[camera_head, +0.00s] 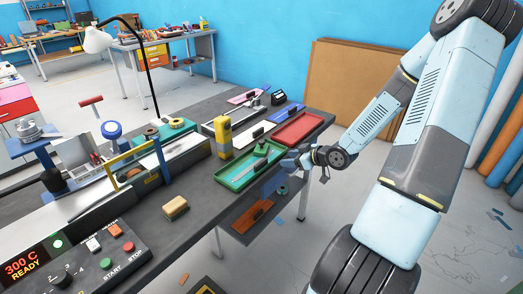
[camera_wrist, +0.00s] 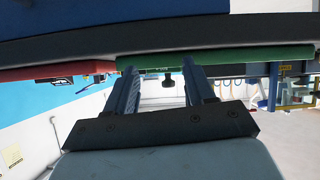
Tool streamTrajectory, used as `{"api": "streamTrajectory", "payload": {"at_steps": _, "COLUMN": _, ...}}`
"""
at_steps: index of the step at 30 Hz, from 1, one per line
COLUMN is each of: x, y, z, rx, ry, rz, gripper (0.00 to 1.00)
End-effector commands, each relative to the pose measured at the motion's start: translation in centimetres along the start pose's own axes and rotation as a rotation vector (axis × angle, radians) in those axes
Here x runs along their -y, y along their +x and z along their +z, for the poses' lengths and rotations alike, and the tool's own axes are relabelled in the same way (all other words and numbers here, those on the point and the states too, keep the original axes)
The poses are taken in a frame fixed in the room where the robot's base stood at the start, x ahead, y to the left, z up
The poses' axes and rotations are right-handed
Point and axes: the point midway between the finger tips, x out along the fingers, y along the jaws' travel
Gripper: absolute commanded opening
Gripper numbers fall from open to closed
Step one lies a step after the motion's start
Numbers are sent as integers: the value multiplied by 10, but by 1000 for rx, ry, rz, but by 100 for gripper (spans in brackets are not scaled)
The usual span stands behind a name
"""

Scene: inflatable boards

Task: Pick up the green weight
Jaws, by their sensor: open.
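The green weight (camera_head: 261,151) sits in the green tray (camera_head: 232,183) on the dark workbench, near its front edge. My gripper (camera_head: 292,163) is just right of the tray in the head view, at about the height of its rim. In the wrist view my gripper (camera_wrist: 160,82) is open and its two fingers point toward the tray's green edge (camera_wrist: 240,58). Nothing is held. The weight's body is hidden in the wrist view.
A red tray (camera_head: 299,130) lies right of the green one. A yellow block-shaped device (camera_head: 223,137) stands behind it to the left. A sponge-topped brush (camera_head: 175,208) and control panel (camera_head: 100,255) are nearer left. A lower shelf (camera_head: 250,222) hangs below the bench edge.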

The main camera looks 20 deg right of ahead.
Motion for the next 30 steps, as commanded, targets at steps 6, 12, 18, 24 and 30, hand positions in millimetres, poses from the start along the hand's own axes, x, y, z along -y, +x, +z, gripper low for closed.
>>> {"api": "streamTrajectory", "payload": {"at_steps": 6, "x": 3, "y": -2, "z": -7, "rx": -269, "ry": 54, "rz": -27, "gripper": 54}}
{"api": "streamTrajectory", "payload": {"at_steps": 12, "x": 2, "y": -13, "z": -18, "rx": -450, "ry": 79, "rz": -23, "gripper": 54}}
{"api": "streamTrajectory", "payload": {"at_steps": 18, "x": 1, "y": -16, "z": -24, "rx": -518, "ry": 86, "rz": -19, "gripper": 54}}
{"api": "streamTrajectory", "payload": {"at_steps": 24, "x": 2, "y": 9, "z": -39, "rx": -522, "ry": 84, "rz": -23, "gripper": 54}}
{"api": "streamTrajectory", "payload": {"at_steps": 30, "x": 1, "y": 39, "z": -55, "rx": -520, "ry": 84, "rz": -22, "gripper": 54}}
